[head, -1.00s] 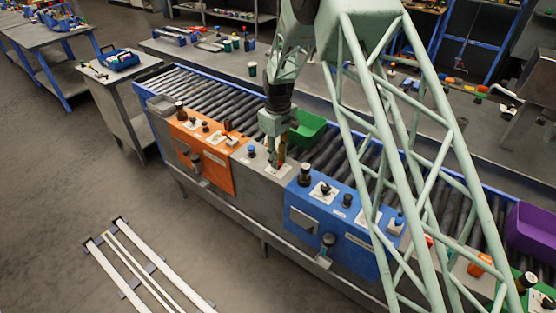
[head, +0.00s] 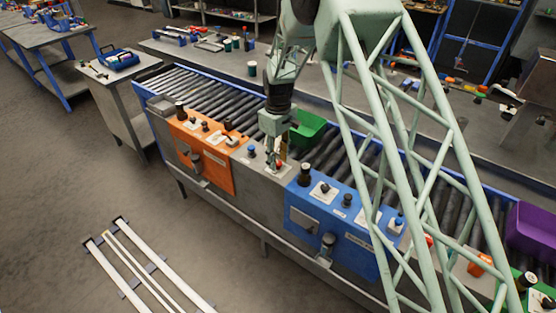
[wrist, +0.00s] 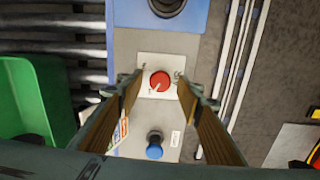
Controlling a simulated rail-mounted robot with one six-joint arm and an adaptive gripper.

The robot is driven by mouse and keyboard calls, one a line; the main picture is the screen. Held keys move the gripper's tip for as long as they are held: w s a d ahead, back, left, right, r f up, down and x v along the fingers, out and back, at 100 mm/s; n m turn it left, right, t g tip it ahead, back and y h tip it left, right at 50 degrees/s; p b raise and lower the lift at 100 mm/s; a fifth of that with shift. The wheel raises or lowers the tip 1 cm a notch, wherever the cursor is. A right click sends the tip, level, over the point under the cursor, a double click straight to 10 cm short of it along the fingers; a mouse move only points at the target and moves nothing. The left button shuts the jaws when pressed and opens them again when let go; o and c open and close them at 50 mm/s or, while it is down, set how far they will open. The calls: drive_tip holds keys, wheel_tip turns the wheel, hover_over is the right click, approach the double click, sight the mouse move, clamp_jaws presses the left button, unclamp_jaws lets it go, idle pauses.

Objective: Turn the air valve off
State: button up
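A round red knob (wrist: 159,82) with a white pointer mark sits on a white plate on the grey panel section. I cannot read its label, so I cannot tell for sure that it is the air valve. My gripper (wrist: 157,88) is open, with its two fingers on either side of the red knob in the wrist view and nothing between them held. In the head view my gripper (head: 277,157) points down over the grey section between the orange and blue panels. The fingertips partly hide the knob there, and contact is not clear.
A blue knob (wrist: 154,148) stands on the same grey section. The orange panel (head: 212,165) and blue panel (head: 318,215) flank it with several knobs and switches. A green bin (head: 310,128) sits on the roller conveyor (head: 215,95) just behind. Open floor lies in front.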

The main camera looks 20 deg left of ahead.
sight(278, 162)
drive_tip(key=shift+r, duration=0.1)
wheel_tip(278, 162, up, 12)
idle(0.9)
idle(0.4)
